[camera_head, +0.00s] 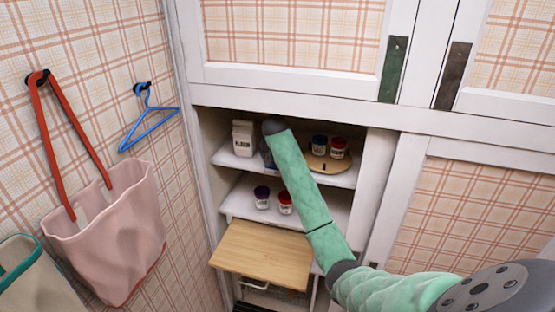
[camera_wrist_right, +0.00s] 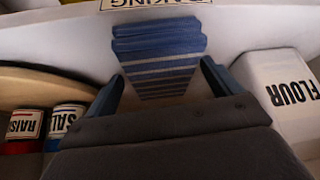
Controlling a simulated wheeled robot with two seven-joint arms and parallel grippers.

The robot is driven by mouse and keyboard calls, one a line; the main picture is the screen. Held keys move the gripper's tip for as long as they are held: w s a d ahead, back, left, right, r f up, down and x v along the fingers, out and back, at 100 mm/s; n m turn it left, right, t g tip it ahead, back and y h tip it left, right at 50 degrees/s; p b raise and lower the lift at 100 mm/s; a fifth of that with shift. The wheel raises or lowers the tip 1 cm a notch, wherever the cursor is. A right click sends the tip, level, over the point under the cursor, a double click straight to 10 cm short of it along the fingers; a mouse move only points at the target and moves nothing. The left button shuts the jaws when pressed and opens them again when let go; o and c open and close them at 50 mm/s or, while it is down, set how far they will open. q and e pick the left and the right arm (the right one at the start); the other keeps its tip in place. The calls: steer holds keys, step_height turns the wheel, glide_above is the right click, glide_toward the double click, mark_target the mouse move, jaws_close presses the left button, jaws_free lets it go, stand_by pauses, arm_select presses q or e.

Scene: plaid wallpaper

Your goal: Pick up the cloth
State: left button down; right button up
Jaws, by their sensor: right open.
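The cloth (camera_wrist_right: 160,45) is a folded blue cloth with pale stripes, lying on the white shelf in the right wrist view. My right gripper (camera_wrist_right: 162,72) is open, with one finger on either side of the near part of the cloth. Whether the fingers touch it cannot be told. In the head view my right arm reaches into the cupboard, and its forearm mostly hides the gripper. My left gripper is in neither view.
A white flour canister (camera_head: 243,138) stands left of my arm; it also shows in the wrist view (camera_wrist_right: 280,95). A blue jar (camera_head: 319,145) and a red jar (camera_head: 338,148) stand on a round wooden board (camera_head: 325,164) to the right. A lower shelf (camera_head: 240,205) holds two jars.

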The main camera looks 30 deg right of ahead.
steer(key=c, duration=1.1)
steer(key=shift+o, duration=0.2)
steer(key=shift+r, duration=0.1)
